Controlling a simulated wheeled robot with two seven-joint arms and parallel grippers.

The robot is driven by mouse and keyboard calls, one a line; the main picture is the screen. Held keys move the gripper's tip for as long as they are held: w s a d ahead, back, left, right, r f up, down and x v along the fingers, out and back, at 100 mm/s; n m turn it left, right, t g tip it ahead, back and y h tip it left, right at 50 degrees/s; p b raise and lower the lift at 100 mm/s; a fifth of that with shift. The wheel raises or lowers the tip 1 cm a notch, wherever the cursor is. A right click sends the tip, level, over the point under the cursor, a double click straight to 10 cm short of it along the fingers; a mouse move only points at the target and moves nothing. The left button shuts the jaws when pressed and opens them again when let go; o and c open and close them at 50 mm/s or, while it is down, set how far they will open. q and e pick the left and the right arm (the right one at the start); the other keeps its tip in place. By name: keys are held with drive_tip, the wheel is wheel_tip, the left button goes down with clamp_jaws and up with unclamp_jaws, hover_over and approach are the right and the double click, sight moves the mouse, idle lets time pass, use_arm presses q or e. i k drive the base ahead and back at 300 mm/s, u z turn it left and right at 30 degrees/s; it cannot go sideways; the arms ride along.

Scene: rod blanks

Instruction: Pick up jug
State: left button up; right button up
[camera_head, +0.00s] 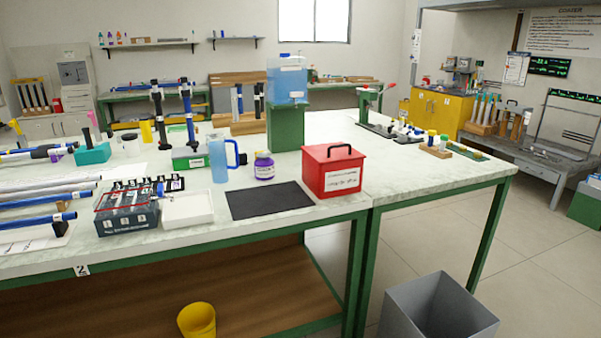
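A tall light-blue jug (218,160) stands upright on the pale worktop, left of the middle of the head view. Its handle (236,154) is on its right side. A purple jar (264,167) stands just to its right, with a small gap. A white tray (188,212) lies in front of the jug, to the left. Neither of my grippers shows in the head view, so nothing is seen touching the jug.
A black mat (268,203) lies in front of the jar. A red box (331,173) stands to its right. A dark rack (128,222) and several blue rods (35,199) crowd the left. Behind are a green stand (287,128) and a green box (190,159). A grey bin (437,312) stands on the floor.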

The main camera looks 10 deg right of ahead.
sight(215, 143)
drive_tip(key=z, duration=0.75)
drive_tip(key=i, duration=1.35)
drive_tip(key=u, duration=0.9)
